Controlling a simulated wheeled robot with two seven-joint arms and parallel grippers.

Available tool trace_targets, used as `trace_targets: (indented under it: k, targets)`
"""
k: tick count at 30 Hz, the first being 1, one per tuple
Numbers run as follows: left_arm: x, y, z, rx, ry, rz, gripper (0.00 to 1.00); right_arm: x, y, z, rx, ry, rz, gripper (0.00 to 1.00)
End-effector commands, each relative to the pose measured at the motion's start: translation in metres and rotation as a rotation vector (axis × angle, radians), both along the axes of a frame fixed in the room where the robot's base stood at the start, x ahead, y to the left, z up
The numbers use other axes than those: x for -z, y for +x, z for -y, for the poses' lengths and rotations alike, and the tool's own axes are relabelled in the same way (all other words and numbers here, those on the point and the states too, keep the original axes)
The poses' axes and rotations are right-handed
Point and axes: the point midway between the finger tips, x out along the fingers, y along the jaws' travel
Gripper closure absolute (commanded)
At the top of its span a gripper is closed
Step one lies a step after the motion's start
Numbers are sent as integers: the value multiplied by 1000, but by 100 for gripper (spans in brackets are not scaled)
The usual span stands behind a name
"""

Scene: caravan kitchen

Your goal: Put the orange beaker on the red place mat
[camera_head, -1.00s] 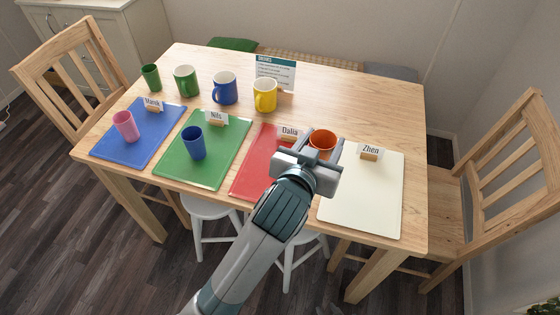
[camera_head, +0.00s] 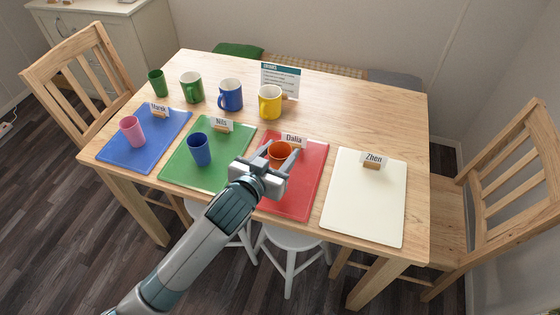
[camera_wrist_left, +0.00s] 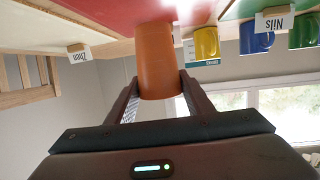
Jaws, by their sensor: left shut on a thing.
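The orange beaker (camera_head: 279,150) is upright over the middle of the red place mat (camera_head: 307,190), in front of the "Dalia" name card (camera_head: 293,141). My left gripper (camera_head: 278,156) is shut on it, one finger on each side. In the left wrist view, which is upside down, the beaker (camera_wrist_left: 157,62) sits between the fingers with its base at the red mat (camera_wrist_left: 105,12). I cannot tell whether the base touches the mat or hangs just above it. My right gripper is not in view.
The green mat (camera_head: 180,165) with a blue beaker (camera_head: 199,149) lies to the left, and a blue mat with a pink beaker beyond it. The cream mat (camera_head: 365,210) to the right holds only the "Zhen" card (camera_head: 373,160). Several mugs stand behind, including a yellow one (camera_head: 270,102).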

Motion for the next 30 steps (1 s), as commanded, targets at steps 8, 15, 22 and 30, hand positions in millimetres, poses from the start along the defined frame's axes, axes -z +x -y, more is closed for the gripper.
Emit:
trace_targets:
  k: [8,15,22,30]
  targets:
    - [1,0,0,0,0,0,75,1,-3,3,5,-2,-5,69]
    - [26,-1,0,0,2,-2,75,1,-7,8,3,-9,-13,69]
    - [41,0,0,0,1,0,75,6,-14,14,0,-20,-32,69]
    - [41,0,0,0,0,-1,75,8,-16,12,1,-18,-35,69]
